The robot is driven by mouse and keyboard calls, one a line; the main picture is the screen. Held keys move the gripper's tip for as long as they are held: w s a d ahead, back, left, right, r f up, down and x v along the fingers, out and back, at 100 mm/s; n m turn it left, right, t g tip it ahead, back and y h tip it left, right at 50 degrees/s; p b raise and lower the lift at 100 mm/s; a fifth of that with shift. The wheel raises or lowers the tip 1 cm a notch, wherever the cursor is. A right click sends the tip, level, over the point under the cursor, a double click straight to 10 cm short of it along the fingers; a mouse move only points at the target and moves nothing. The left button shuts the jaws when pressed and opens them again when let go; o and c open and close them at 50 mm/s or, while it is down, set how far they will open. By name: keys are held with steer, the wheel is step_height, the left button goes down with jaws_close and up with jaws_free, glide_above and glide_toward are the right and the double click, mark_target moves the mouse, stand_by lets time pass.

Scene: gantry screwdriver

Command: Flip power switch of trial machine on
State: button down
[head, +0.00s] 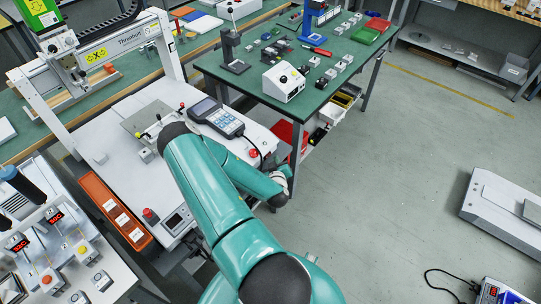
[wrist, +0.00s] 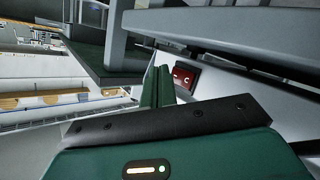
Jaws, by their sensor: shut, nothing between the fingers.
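The trial machine (head: 115,143) is a white gantry unit on a white base at the left in the head view. In the wrist view, a red rocker power switch (wrist: 184,78) in a dark frame sits on a pale panel of the machine. My gripper (wrist: 157,72) shows green fingers, closed together and empty, just left of the switch. I cannot tell whether the fingertips touch it, or which way the rocker is tipped. In the head view the switch does not show, and my fingers are hidden beyond my arm's end.
A handheld control pendant (head: 216,118) lies on the machine's top near my arm. A green workbench (head: 325,85) with tools and a white box (head: 284,82) stands behind. Red emergency buttons sit at the machine's edges. The floor (head: 410,160) to the right is mostly clear.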

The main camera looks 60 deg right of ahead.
steer(key=shift+w+d, duration=0.1)
steer(key=shift+w, duration=0.3)
steer(key=shift+w+d, duration=0.1)
steer(key=shift+w, duration=0.2)
stand_by(0.7)
steer(key=shift+s+a, duration=0.2)
steer(key=shift+s, duration=0.55)
steer(key=s, duration=0.1)
steer(key=s+a, duration=0.1)
steer(key=s, duration=0.2)
steer(key=shift+s+a, duration=0.25)
steer(key=shift+s, duration=0.15)
stand_by(0.7)
